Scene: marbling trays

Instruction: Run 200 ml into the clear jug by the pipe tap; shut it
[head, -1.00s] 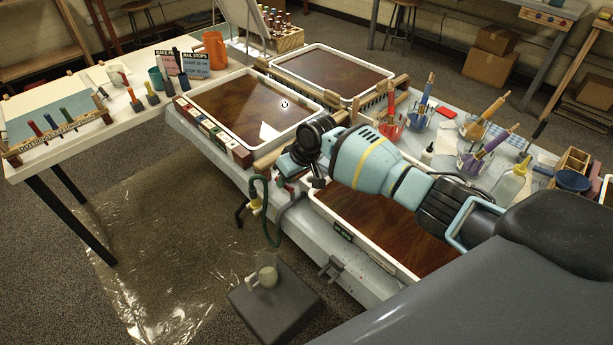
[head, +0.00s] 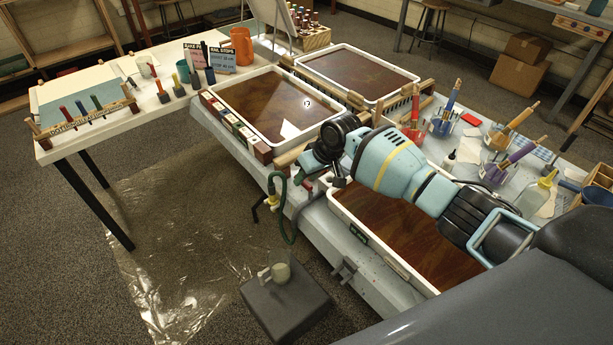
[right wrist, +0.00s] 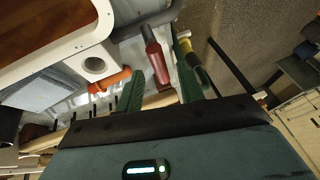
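The jug (head: 280,273), pale and see-through with a handle, stands upright on a dark grey block (head: 287,300) on the floor. I cannot tell whether any liquid is in it. A green hose (head: 276,220) hangs from a yellow-collared fitting (head: 272,201) at the table's edge, above and behind the jug. My right gripper (right wrist: 156,72) is open at the table edge. A red handle (right wrist: 155,56) shows beyond and between its green fingers, and I cannot tell if they touch it. The yellow fitting also shows in the right wrist view (right wrist: 190,58). My left gripper is out of view.
White-rimmed trays (head: 335,208) of brown liquid stand on the grey table, one under my right arm. Pots with brushes (head: 443,122) and bottles crowd its right side. Another white table (head: 135,117) stands at the left. Clear plastic sheeting (head: 190,240) covers floor left of the block.

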